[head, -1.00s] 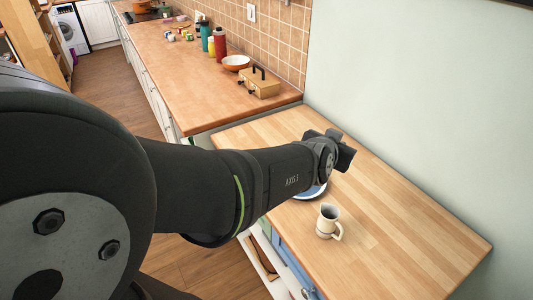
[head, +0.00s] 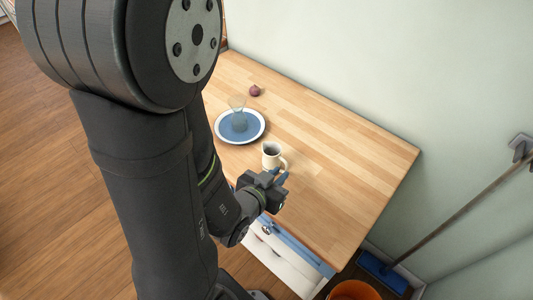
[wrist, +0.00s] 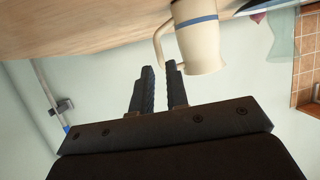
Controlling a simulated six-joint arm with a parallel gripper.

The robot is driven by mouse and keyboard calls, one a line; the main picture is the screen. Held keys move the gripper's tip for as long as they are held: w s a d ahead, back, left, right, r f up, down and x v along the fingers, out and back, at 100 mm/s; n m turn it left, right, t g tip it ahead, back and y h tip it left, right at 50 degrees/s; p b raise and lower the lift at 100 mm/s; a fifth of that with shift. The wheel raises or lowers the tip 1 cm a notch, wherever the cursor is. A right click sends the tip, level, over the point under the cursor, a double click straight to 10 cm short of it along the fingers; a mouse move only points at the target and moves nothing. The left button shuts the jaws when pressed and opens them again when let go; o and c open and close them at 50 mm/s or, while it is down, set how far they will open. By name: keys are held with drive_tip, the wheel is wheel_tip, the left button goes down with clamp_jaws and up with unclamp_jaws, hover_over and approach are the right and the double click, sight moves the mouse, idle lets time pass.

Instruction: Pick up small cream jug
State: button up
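The small cream jug (head: 270,156) stands upright on the wooden worktop (head: 340,150), its handle toward the right. In the wrist view, which is upside down, the jug (wrist: 203,45) shows a blue band, and its handle is just beyond my fingertips. My gripper (head: 283,179) is low at the near side of the jug, close to the handle. In the wrist view my gripper (wrist: 161,75) is open, with a narrow empty gap between its fingers. I cannot tell whether a fingertip touches the handle.
A blue plate with a white rim (head: 222,136) and a clear glass (head: 238,112) on it stand left of the jug. A purple onion (head: 255,90) lies farther back. The worktop's right side is clear. A broom (head: 455,215) and an orange bucket (head: 355,291) are on the right.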

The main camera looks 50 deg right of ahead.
sight(286, 168)
drive_tip(key=shift+x, duration=3.75)
drive_tip(key=shift+w+r, duration=0.1)
drive_tip(key=shift+c, duration=0.2)
clamp_jaws()
drive_tip(key=shift+r, duration=0.2)
